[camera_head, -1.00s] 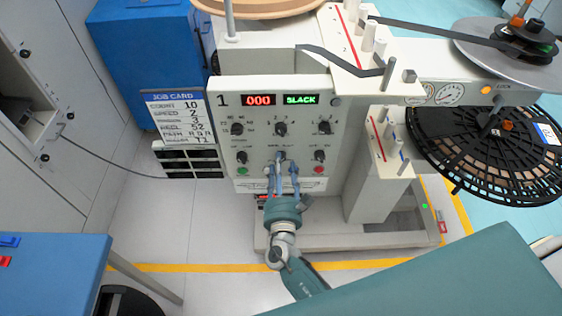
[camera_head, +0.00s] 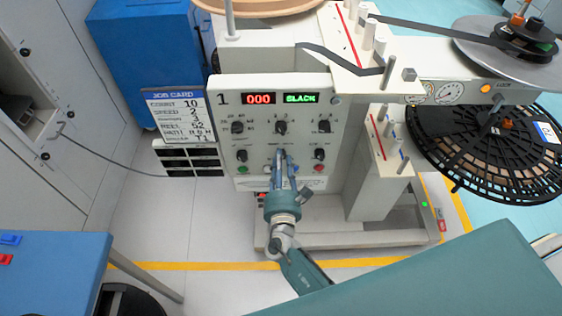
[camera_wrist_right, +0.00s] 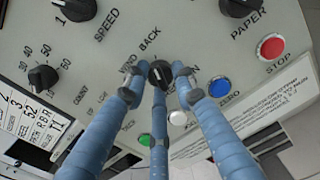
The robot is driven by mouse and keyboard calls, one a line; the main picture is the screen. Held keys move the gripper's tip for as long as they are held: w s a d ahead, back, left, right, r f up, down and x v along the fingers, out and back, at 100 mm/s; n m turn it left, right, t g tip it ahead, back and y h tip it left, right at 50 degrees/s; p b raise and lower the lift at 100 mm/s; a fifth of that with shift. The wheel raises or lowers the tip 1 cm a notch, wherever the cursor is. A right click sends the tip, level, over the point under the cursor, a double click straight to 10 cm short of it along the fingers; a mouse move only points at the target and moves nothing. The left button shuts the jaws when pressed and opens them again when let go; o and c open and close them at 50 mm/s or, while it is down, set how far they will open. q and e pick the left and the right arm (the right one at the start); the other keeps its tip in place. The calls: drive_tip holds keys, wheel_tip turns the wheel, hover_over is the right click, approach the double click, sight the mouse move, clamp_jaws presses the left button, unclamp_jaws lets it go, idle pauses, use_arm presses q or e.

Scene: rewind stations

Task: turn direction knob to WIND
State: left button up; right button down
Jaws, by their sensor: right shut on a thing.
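The direction knob (camera_wrist_right: 160,72) is a small dark knob on the cream control panel (camera_head: 225,106), in the middle of its lower row. In the right wrist view, blue fingers surround it and their tips press in at its sides. My right gripper (camera_head: 281,158) is shut on it, reaching up from below. In the wrist view, "BACK" reads above the knob and a partly covered label ending in "ND" sits to its left. I cannot tell which label its pointer faces. In the head view the fingers hide the knob. My left gripper is not in view.
Other knobs are close by: the speed knob (camera_wrist_right: 75,8), the paper knob (camera_wrist_right: 240,6) and the count knob (camera_wrist_right: 43,77). Green, white, blue and red (camera_wrist_right: 271,46) buttons line the panel's lower edge. A job card (camera_head: 176,112) hangs at left; a black reel (camera_head: 490,155) is at right.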

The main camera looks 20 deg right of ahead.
drive_tip(key=shift+n, duration=0.3)
drive_tip(key=n+p, duration=0.2)
drive_tip(key=n, duration=0.8)
drive_tip(key=shift+f+n, duration=0.15)
drive_tip(key=shift+n, duration=0.15)
idle(0.4)
drive_tip(key=c, duration=1.4)
unclamp_jaws()
drive_tip(key=shift+d, duration=0.1)
